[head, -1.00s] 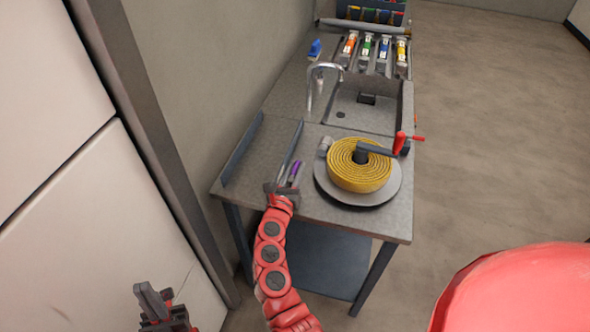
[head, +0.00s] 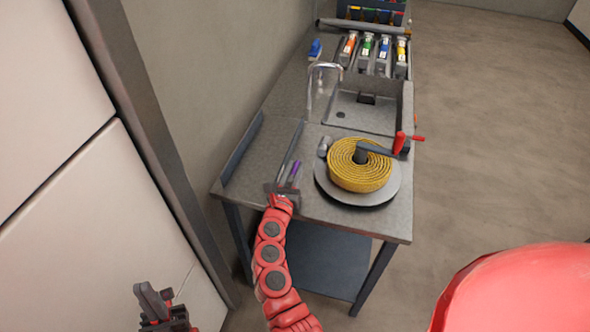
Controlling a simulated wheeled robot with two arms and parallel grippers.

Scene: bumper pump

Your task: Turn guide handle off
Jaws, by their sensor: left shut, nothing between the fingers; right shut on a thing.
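My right gripper (head: 284,184) is at the near left part of the grey worktop, its arm coming up from the bottom of the picture. It is shut on what looks like the guide handle, a small part with a purple piece (head: 294,168) showing at the fingers. The fingers and wrist hide most of this part, so its exact angle is unclear. My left gripper (head: 154,298) is low at the left, shut and empty, away from the worktop.
A yellow coiled hose (head: 360,178) lies on a round grey plate (head: 340,197) with a red-handled crank (head: 399,143). Behind are a faucet (head: 322,67), a sink (head: 360,108) and several colored bottles (head: 366,50). Open floor lies right.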

